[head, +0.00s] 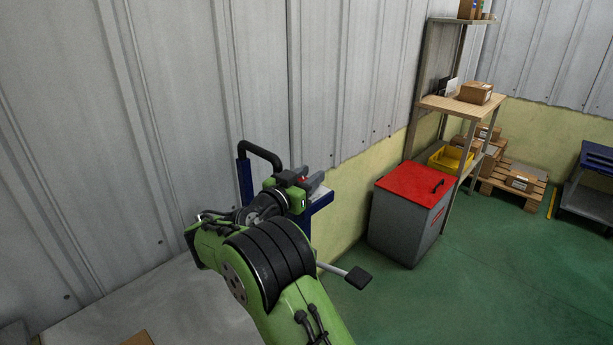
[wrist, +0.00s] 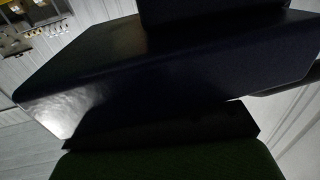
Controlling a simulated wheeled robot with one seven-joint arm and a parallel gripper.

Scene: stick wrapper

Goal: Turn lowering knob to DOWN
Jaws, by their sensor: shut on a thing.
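The blue machine (head: 318,203) stands against the metal wall, with a bent black handle (head: 262,149) on its left side. My gripper (head: 303,180) is at the top of the machine, at the end of my green arm. Its jaws are shut on a small part there, which I take to be the lowering knob; a little red shows beside the fingers. My gripper and arm hide most of that part, so its turn position cannot be read. In the wrist view a large dark blue surface (wrist: 180,70) fills the picture very close up, and no knob can be made out.
A grey bin with a red lid (head: 416,184) stands to the right, before a shelf (head: 462,107) with boxes. A black pad on a rod (head: 358,277) sticks out right of my arm. The green floor (head: 470,290) at lower right is clear.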

